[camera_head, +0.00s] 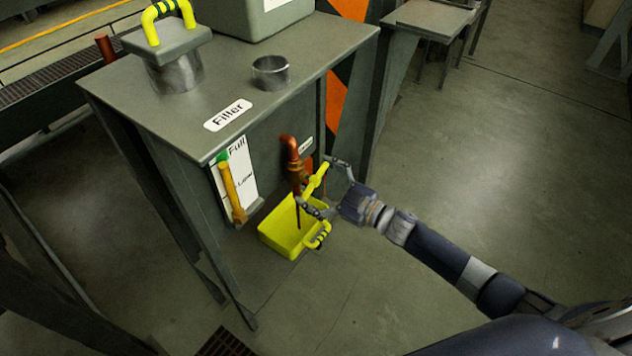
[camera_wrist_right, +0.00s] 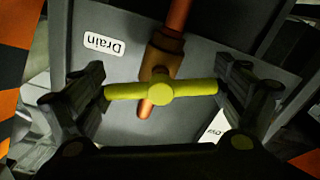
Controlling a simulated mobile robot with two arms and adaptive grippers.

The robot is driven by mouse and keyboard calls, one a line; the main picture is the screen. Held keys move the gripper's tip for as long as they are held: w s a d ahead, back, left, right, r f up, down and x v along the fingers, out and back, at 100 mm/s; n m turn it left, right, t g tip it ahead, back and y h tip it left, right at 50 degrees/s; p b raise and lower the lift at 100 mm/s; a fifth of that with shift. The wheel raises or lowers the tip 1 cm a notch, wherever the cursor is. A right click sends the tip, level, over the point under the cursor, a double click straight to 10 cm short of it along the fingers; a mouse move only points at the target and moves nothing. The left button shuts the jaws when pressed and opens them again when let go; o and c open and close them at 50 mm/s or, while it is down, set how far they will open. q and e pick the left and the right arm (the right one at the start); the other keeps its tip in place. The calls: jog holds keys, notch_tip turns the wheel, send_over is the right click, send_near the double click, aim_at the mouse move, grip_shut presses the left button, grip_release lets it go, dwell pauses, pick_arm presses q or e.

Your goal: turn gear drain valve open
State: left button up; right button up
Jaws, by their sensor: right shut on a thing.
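The drain valve has a yellow bar handle (camera_head: 317,179) on a copper pipe (camera_head: 290,148) at the filter cabinet's front. In the wrist view, the handle (camera_wrist_right: 160,90) lies roughly level across the picture, below the brass valve body (camera_wrist_right: 161,58). My right gripper (camera_head: 315,184) is shut on the handle, one finger at each end; the fingers (camera_wrist_right: 160,92) also show in the wrist view. A "Drain" label (camera_wrist_right: 103,48) is beside the pipe. A thin dark line runs from the spout into the yellow bin; I cannot tell whether it is liquid. My left gripper is out of view.
The yellow bin (camera_head: 274,232) stands below the valve. The "Filter" cabinet (camera_head: 120,83) carries a metal cup (camera_head: 270,72) and a lid with a yellow handle (camera_head: 166,38). A level gauge (camera_head: 231,188) is left of the valve. Open floor (camera_head: 480,170) lies to the right.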

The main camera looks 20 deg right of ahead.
jog(key=n, duration=0.3)
jog(key=shift+d+n, duration=0.1)
jog(key=shift+n, duration=0.3)
jog(key=n, duration=0.2)
jog(key=shift+r+n+b, duration=0.1)
jog(key=shift+n+b, duration=0.25)
jog(key=shift+n, duration=0.95)
jog(key=shift+w+n+b, duration=0.1)
jog(key=shift+n+b, duration=0.4)
jog(key=shift+n, duration=0.7)
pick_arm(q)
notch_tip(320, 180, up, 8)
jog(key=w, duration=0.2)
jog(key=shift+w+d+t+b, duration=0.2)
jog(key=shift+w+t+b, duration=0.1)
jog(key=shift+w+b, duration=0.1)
pick_arm(e)
jog(key=shift+r+n, duration=0.15)
jog(key=shift+n, duration=1.35)
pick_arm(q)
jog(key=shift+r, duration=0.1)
pick_arm(e)
jog(key=o, duration=0.8)
